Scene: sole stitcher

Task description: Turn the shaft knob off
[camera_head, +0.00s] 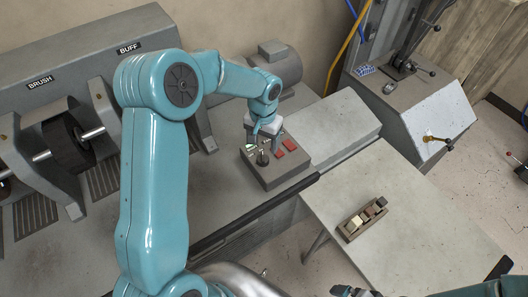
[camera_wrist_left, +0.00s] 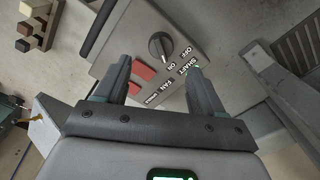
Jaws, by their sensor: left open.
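The shaft knob (camera_head: 262,158) is a round dark knob on top of a grey control box (camera_head: 284,174). In the left wrist view the knob (camera_wrist_left: 160,45) carries a pale line that seems to point toward the ON label (camera_wrist_left: 172,68) rather than the OFF label (camera_wrist_left: 187,50). My left gripper (camera_head: 268,131) is over the box, just behind the knob. In the wrist view its fingers (camera_wrist_left: 160,68) are open and empty, with the knob ahead between them and apart from them. Part of my right gripper (camera_head: 354,291) shows at the bottom edge; its jaw state is unclear.
Two red switches (camera_head: 284,147) sit beside the knob, and a small green light (camera_head: 250,147) is near the gripper. The brush and buff machine (camera_head: 84,57) stands left. A table (camera_head: 400,188) on the right holds a small tray of blocks (camera_head: 349,231).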

